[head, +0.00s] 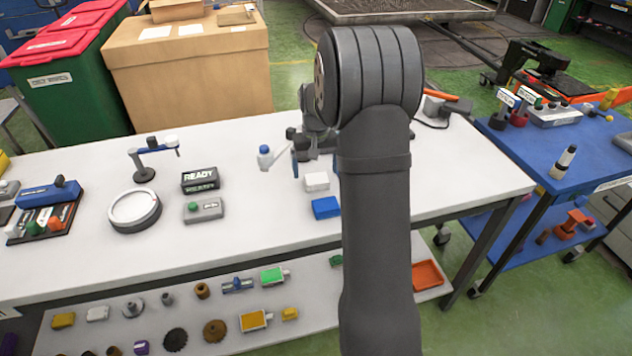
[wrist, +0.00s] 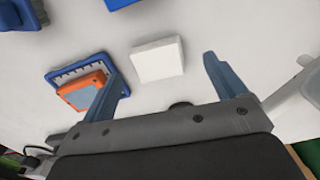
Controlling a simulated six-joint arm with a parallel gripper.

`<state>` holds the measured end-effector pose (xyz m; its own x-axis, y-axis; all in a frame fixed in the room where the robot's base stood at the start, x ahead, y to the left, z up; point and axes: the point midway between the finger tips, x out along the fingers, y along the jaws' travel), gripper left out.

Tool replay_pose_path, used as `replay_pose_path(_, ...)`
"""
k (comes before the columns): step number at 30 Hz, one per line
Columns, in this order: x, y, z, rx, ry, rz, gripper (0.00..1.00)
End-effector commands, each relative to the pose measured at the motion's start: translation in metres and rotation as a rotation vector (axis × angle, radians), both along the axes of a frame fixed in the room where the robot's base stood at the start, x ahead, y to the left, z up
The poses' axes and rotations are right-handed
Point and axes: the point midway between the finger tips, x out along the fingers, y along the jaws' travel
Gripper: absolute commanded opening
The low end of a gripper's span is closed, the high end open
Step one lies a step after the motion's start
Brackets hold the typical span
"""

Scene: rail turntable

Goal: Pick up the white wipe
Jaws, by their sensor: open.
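The white wipe (head: 317,181) is a small white square block on the white bench, just left of my arm in the head view. In the wrist view the white wipe (wrist: 158,60) lies flat and unheld, beyond and between the two blue fingers. My gripper (wrist: 162,80) is open and empty, with the fingers apart on either side of the wipe's line. In the head view my arm hides part of the bench, and the gripper is only partly seen near the bench's back.
A blue block (head: 326,208) lies just in front of the wipe. In the wrist view an orange and blue item (wrist: 82,88) lies by the left finger. A blue-capped bottle (head: 265,157) stands to the left. A READY sign (head: 200,180) stands further left.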

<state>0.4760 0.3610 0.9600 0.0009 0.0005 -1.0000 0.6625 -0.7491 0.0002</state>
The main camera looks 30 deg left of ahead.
Motion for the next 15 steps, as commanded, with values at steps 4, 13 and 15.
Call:
replay_pose_path(4, 0.003, -0.002, -0.024, -0.003, 0.004, -0.001, 0.89)
replay_pose_path(13, 0.004, -0.001, -0.046, -0.001, -0.001, 0.0, 0.89)
replay_pose_path(15, 0.004, -0.001, -0.046, -0.001, -0.001, 0.0, 0.89)
